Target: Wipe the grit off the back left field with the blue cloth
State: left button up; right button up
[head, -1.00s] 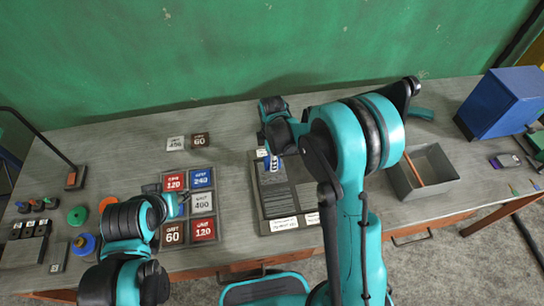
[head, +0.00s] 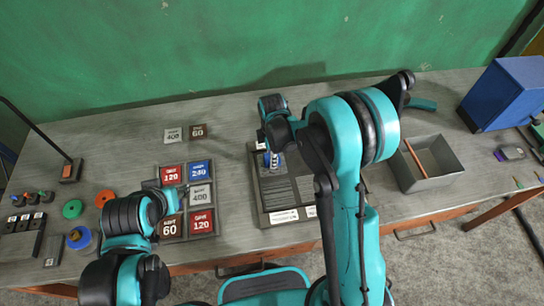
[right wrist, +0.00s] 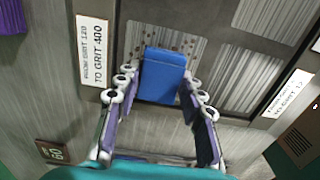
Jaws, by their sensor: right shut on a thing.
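My right gripper (right wrist: 160,98) is shut on the blue cloth (right wrist: 163,76), a folded block held between its fingers. The cloth is over the back left field (right wrist: 192,50) of the dark grey board; whether it touches is hard to tell. Dark specks of grit (right wrist: 181,40) show on this field just beyond the cloth. In the head view the right gripper (head: 271,157) is over the board's back left part (head: 254,185), and its arm hides much of the board's right side. My left gripper (head: 176,199) is beside the coloured grit tiles; its fingers are too small to judge.
Coloured tiles (head: 201,222) lie left of the board, with two smaller ones (head: 198,131) behind. A grey open bin (head: 440,170) with a brown stick stands right of my right arm. A blue box (head: 503,92) is at the far right.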

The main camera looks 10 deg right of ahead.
jog(key=shift+f, duration=0.15)
jog(key=shift+f+b, duration=0.35)
jog(key=shift+b, duration=0.1)
jog(key=shift+f, duration=0.2)
jog(key=shift+a+r, duration=0.15)
jog(key=shift+a, duration=0.8)
jog(key=shift+d+b, duration=0.65)
jog(key=shift+d, duration=1.25)
